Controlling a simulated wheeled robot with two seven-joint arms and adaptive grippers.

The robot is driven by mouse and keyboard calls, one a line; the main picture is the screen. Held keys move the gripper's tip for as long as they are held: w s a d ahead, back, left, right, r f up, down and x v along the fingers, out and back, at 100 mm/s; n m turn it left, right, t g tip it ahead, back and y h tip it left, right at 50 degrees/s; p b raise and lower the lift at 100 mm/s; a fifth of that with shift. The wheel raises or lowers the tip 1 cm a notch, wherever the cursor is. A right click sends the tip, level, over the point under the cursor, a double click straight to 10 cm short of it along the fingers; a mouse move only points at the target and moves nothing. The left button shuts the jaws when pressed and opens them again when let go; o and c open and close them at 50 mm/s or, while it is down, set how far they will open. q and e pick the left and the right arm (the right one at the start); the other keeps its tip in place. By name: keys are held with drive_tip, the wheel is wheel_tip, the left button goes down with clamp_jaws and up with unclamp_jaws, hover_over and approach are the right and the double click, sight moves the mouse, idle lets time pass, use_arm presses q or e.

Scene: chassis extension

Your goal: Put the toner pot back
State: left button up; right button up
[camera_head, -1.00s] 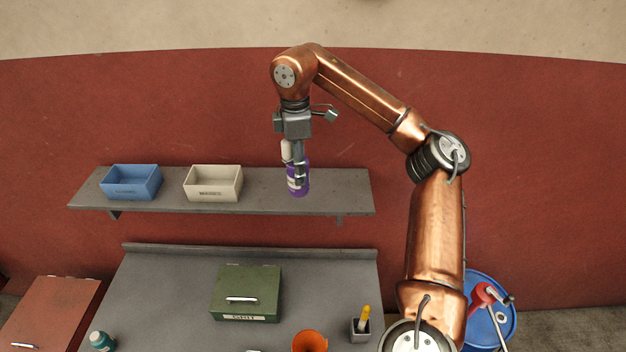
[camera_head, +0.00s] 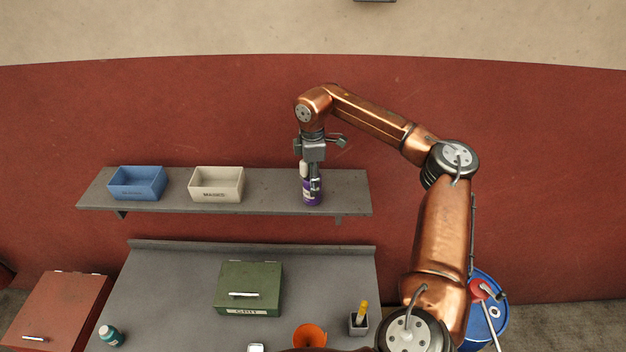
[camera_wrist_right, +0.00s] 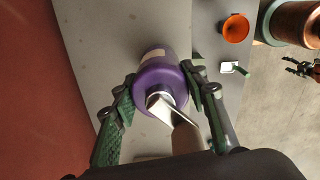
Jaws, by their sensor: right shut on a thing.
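My right gripper (camera_head: 312,184) points down from above and is shut on the pot. In the right wrist view the purple pot (camera_wrist_right: 158,68) sits between the two green-grey fingers (camera_wrist_right: 155,95), over the grey shelf surface. Whether its base touches the shelf is hard to tell.
A blue bin (camera_head: 137,184) and a beige bin (camera_head: 216,184) stand on the shelf to the left. A blue drum (camera_head: 485,320) stands right.

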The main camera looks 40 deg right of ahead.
drive_tip(key=o, duration=0.9)
drive_tip(key=shift+f, duration=0.2)
drive_tip(key=o, duration=0.5)
drive_tip(key=shift+r, duration=0.1)
drive_tip(key=shift+r, duration=0.45)
wheel_tip(320, 180, up, 11)
drive_tip(key=b, duration=0.3)
drive_tip(key=shift+r, duration=0.2)
